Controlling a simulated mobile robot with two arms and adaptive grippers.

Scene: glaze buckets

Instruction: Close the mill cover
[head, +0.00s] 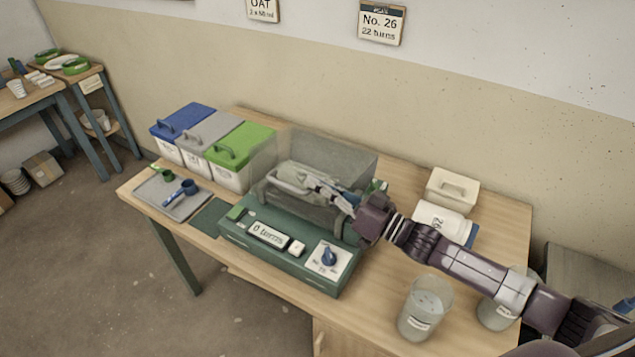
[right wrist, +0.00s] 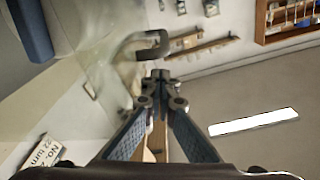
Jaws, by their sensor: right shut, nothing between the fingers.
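The mill has a green base (head: 280,262) with a display reading "0 turns", a white button and a blue knob. Its clear cover (head: 345,160) stands over the back of the base. It looks raised, but I cannot tell its exact angle. A pale grey shape shows through it; I cannot make it out. My right gripper (head: 335,195) reaches in at the cover's right front. In the right wrist view my fingers (right wrist: 160,78) are shut and empty, close to a dark curved handle (right wrist: 152,46) beside a clear panel. My left gripper is out of view.
Bins with blue (head: 183,121), grey and green (head: 240,144) lids stand left of the mill. A tray (head: 160,200) with scoops lies at the table's left end. Clear buckets (head: 426,308) stand at the front right. A white lidded box (head: 452,188) sits behind my right arm.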

